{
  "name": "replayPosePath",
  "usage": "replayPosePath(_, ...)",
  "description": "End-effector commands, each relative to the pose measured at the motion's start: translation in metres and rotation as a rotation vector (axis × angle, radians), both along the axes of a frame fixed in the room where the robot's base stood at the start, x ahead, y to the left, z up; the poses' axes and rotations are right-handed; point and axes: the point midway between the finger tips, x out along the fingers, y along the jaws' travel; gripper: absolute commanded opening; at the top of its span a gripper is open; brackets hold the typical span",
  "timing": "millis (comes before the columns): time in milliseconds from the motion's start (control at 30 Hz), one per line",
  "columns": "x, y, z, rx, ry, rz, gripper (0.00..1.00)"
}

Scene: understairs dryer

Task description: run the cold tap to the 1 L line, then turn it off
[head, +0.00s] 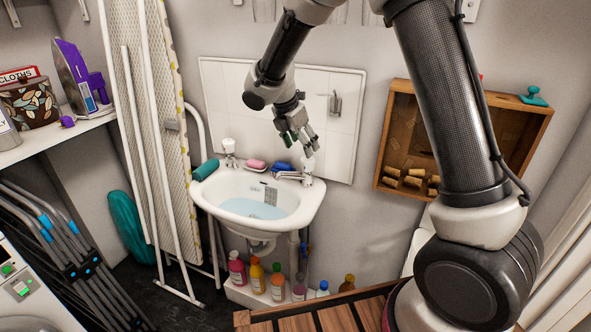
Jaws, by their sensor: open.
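The white wall basin (217,196) holds pale blue water (257,209). A small marked strip (270,194) is on its inner back wall; its lines are too small to read. A tap with a white top (229,151) stands at the basin's back left. Another tap (307,168) with a spout pointing left stands at the back right. I cannot tell which is cold, or whether a stream is running. My gripper (300,145) is open and empty, pointing down just above the right tap. Contact with the tap cannot be made out.
Pink soap (256,165) and a blue item (282,168) lie on the basin's back rim; a teal roll (205,170) is at its left. An ironing board (150,110) leans left. Several bottles (257,276) stand below. A wooden box (397,135) hangs right.

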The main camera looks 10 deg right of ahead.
Motion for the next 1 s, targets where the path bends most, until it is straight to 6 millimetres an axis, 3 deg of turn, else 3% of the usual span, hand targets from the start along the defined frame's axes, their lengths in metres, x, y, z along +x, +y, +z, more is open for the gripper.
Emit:
replayPosePath(200,0.006,-0.013,-0.036,-0.002,0.005,-0.004,0.65)
replayPosePath(400,0.012,-0.021,-0.058,-0.001,0.002,-0.004,0.65)
replayPosePath(733,0.013,-0.022,-0.064,0.001,0.001,-0.004,0.65)
replayPosePath(767,0.013,-0.022,-0.064,0.001,0.001,-0.004,0.64)
replayPosePath(1000,0.013,-0.022,-0.064,0.000,0.002,-0.005,0.20)
